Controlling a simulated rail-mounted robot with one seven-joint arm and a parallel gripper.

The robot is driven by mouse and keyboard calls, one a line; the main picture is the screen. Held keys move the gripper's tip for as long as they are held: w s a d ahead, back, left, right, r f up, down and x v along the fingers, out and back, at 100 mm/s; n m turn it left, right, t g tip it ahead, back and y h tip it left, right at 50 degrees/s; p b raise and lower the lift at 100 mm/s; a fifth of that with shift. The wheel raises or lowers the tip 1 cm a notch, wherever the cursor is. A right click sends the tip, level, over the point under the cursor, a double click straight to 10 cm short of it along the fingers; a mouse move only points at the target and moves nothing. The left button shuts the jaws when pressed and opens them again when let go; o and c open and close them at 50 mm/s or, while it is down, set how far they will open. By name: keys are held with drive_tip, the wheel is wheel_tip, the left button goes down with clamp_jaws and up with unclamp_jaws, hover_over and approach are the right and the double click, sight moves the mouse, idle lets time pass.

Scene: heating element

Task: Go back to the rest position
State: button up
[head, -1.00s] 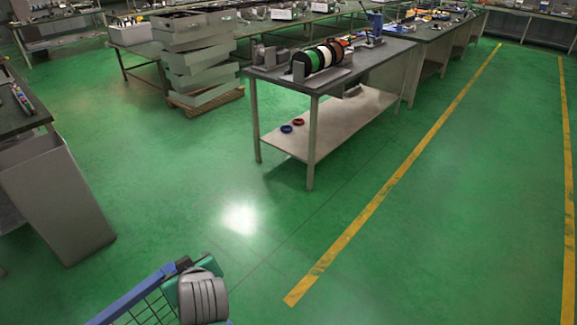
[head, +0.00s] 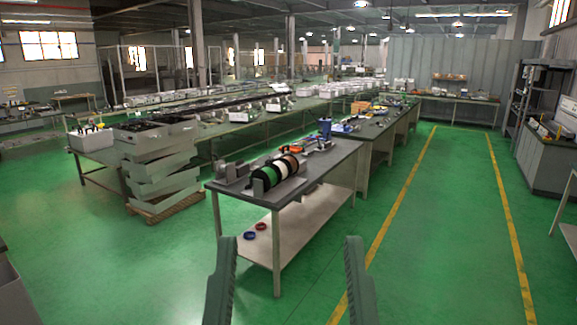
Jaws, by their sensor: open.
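My gripper (head: 290,241) shows at the bottom of the head view. Its two dark grey-green fingers stand wide apart and point up in the picture, with nothing between them. Only the fingers are in view; the rest of the arm is out of frame. Behind the fingers in the picture stands a workbench with a dark top (head: 325,169) and a pale lower shelf (head: 305,222).
Wire spools (head: 279,172) stand on the bench; a blue ring (head: 250,236) and a red ring (head: 261,226) lie on its shelf. Stacked grey trays (head: 160,172) are to the left. Green floor with yellow lines (head: 405,198) is clear on the right.

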wheel_tip(320, 180, up, 19)
drive_tip(key=p, duration=1.4)
drive_tip(key=shift+f, duration=0.15)
